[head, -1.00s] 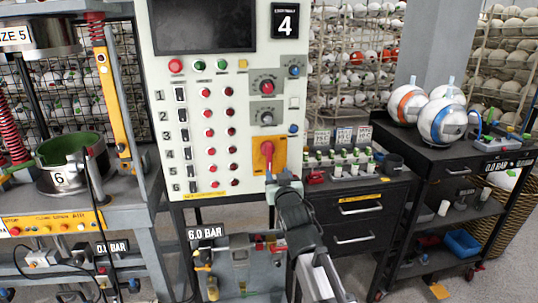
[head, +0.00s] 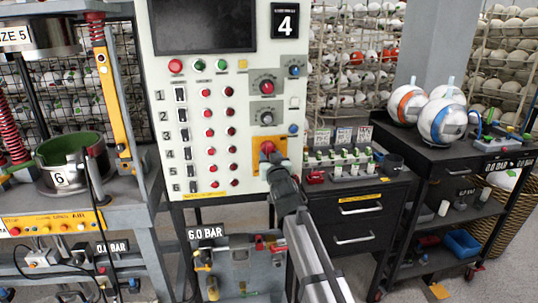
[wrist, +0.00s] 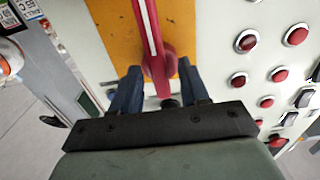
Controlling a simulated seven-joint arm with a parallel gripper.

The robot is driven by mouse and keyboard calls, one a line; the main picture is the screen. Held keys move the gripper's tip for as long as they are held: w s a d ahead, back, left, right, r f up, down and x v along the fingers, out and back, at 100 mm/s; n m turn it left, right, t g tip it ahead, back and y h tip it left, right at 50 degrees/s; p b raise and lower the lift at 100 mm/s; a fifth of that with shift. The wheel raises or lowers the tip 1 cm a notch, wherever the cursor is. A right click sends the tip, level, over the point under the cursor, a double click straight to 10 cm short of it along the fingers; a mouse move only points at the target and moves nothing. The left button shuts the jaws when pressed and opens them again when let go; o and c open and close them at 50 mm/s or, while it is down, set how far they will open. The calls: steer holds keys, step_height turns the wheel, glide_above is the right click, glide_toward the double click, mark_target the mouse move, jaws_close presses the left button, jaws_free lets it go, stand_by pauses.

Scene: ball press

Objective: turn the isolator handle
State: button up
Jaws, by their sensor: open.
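The isolator handle (wrist: 154,45) is red with a white line along it, mounted on a yellow plate (wrist: 115,22). In the head view the top of the handle (head: 267,147) shows at the lower right of the white control panel, and my gripper hides the rest. In the head view my gripper (head: 277,168) covers the lower part of the yellow plate.
The control panel (head: 200,125) carries rows of red buttons left of the handle and knobs (head: 267,117) above it. A black drawer cabinet (head: 357,212) stands to the right. A 6.0 BAR unit (head: 240,262) sits below the panel.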

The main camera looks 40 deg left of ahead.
steer(key=x, duration=0.2)
steer(key=shift+w+a, duration=0.25)
jaws_close()
stand_by(0.3)
